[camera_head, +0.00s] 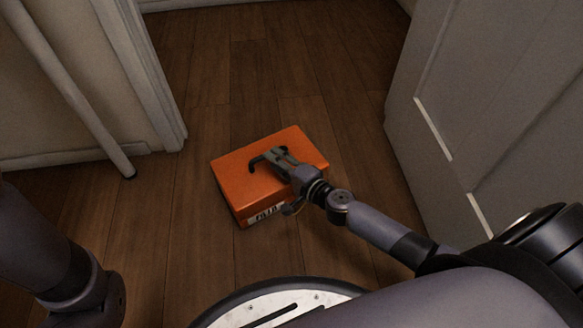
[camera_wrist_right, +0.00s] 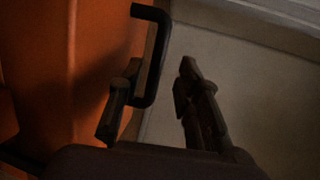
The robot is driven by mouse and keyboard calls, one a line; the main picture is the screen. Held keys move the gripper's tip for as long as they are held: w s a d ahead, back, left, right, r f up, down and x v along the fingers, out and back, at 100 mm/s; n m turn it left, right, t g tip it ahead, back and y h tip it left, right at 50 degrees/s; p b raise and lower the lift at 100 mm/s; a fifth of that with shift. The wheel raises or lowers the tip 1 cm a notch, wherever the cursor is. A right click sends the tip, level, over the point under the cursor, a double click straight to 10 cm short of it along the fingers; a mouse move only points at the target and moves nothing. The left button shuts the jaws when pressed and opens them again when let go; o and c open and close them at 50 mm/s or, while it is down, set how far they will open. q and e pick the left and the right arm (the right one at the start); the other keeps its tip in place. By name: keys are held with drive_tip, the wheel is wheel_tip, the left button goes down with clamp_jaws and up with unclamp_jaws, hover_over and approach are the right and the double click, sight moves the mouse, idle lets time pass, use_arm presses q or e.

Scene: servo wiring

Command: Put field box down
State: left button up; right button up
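The field box (camera_head: 245,185) is an orange case with a black handle (camera_head: 256,162) on top and a white label on its near side. It appears to lie on the wooden floor, though its underside is hidden. My right gripper (camera_head: 279,157) is at the handle. In the right wrist view, the gripper (camera_wrist_right: 158,78) has its fingers apart, with the handle (camera_wrist_right: 157,55) between them, near the left finger. A clear gap separates the handle from the right finger. The orange box side (camera_wrist_right: 60,70) fills the left of that view. My left gripper is out of view.
A pale panelled door (camera_head: 440,120) stands to the right of the box. A white door frame (camera_head: 140,75) and a slanted pale pole (camera_head: 75,95) are at the left. The wooden floor (camera_head: 285,60) beyond the box is clear.

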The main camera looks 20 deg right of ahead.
drive_tip(key=v, duration=0.7)
drive_tip(key=shift+s+r, duration=0.15)
